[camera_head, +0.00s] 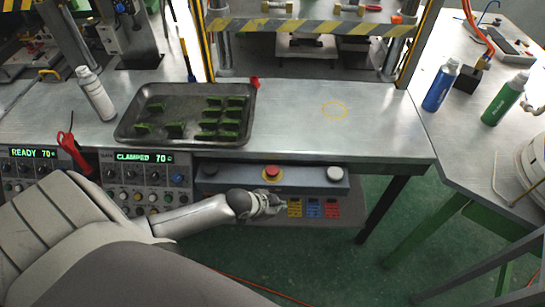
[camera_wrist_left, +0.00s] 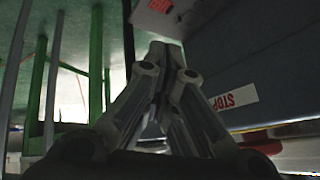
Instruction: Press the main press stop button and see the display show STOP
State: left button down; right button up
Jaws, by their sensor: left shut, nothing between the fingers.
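The red mushroom button (camera_head: 271,173) sits on top of a dark grey button bar (camera_head: 235,177) at the bench front, between a black button (camera_head: 210,170) and a white button (camera_head: 335,174). My left gripper (camera_head: 275,205) is shut and empty, just below and in front of the bar, apart from the red button. In the left wrist view its closed fingers (camera_wrist_left: 162,55) are beside the bar's face. An inverted STOP label (camera_wrist_left: 235,97) shows there, with part of the red button (camera_wrist_left: 262,141) at the lower right. One display (camera_head: 145,157) reads CLAMPED 70; another (camera_head: 33,153) reads READY 70.
A metal tray (camera_head: 130,128) with several green pieces stands on the bench, beside a white bottle (camera_head: 95,93). Blue (camera_head: 440,85) and green (camera_head: 505,98) bottles stand right.

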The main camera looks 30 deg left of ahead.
pick_arm(q)
notch_tip(320, 180, up, 13)
jog(key=w+d+m+h+p, duration=0.1)
jog(key=w+d+m+p, duration=0.1)
jog(key=d+m+p, duration=0.1)
notch_tip(320, 180, up, 8)
jog(key=m+t, duration=0.1)
jog(key=m, duration=0.1)
send_over(274, 172)
jog(key=shift+h, duration=0.3)
pick_arm(e)
jog(key=r, duration=0.4)
jog(key=shift+s+a+r, duration=0.1)
jog(key=shift+a+r, duration=0.05)
jog(key=shift+a, duration=0.05)
pick_arm(q)
jog(key=shift+f, duration=0.25)
notch_tip(274, 172, down, 7)
jog(key=b, duration=0.7)
jog(key=shift+f, duration=0.8)
pick_arm(e)
notch_tip(274, 172, down, 8)
jog(key=shift+d+r, duration=0.15)
jog(key=shift+r, duration=0.1)
pick_arm(q)
jog(key=shift+f, duration=0.1)
